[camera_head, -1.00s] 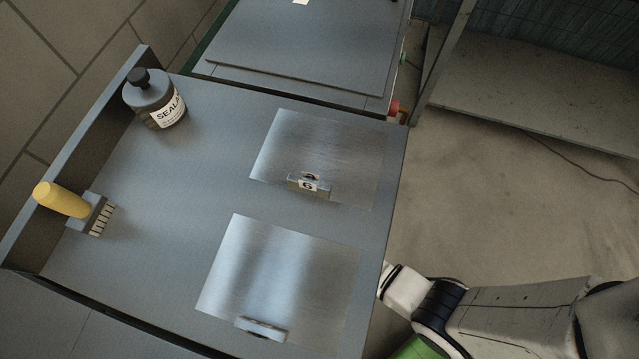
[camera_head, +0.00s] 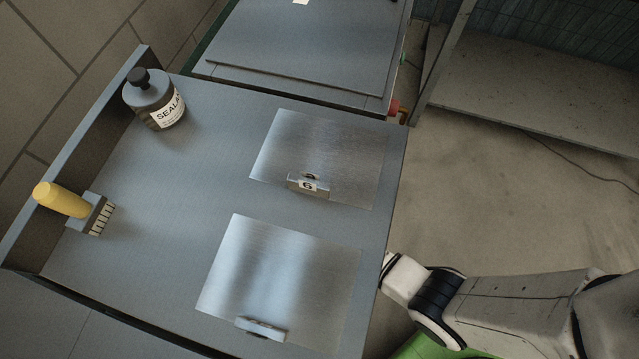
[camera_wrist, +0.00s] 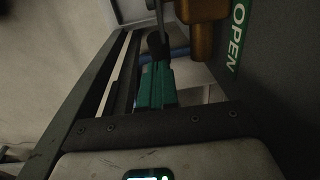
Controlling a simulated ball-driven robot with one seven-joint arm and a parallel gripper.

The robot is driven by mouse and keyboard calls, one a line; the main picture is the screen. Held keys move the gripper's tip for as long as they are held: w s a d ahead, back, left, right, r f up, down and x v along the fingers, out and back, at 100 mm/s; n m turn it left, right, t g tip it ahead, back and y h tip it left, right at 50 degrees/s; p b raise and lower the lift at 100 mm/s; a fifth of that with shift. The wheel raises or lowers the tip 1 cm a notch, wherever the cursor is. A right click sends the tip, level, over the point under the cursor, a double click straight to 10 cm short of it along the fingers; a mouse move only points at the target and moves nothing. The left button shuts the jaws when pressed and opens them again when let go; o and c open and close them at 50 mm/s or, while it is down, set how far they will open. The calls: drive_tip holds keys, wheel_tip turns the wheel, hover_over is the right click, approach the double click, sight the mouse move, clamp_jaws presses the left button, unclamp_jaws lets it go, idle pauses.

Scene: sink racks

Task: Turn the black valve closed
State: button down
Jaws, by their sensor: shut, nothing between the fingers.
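In the wrist view my gripper (camera_wrist: 155,75) points up the picture, its teal fingers together and holding nothing. A dark rounded piece (camera_wrist: 157,42) with a thin grey rod above it is at or just past the fingertips. It may be the black valve's handle, but the dim light leaves this unclear, and I cannot tell whether the fingers touch it. A brass-coloured fitting (camera_wrist: 201,38) is just right of it. A green label reading OPEN (camera_wrist: 238,35) is on the dark panel at right. In the head view neither the black valve nor my gripper can be made out.
A dark frame bar (camera_wrist: 85,95) runs along the left of the wrist view. In the head view the grey bench (camera_head: 190,190) holds a sealant bottle (camera_head: 155,100), a yellow-handled brush (camera_head: 75,205) and two metal plates. A red fitting (camera_head: 394,108) sits beyond the bench's far right corner.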

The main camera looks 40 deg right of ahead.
drive_tip(key=shift+f, duration=0.2)
drive_tip(key=shift+s+a+f+b, duration=0.1)
drive_tip(key=shift+f+b, duration=0.45)
drive_tip(key=shift+f, duration=0.95)
drive_tip(key=shift+s+a+f+b, duration=0.15)
drive_tip(key=shift+a+f+b, duration=0.05)
drive_tip(key=shift+f, duration=0.4)
drive_tip(key=shift+s+a+f+b, duration=0.15)
drive_tip(key=shift+a+f+b, duration=0.05)
drive_tip(key=shift+f, duration=0.45)
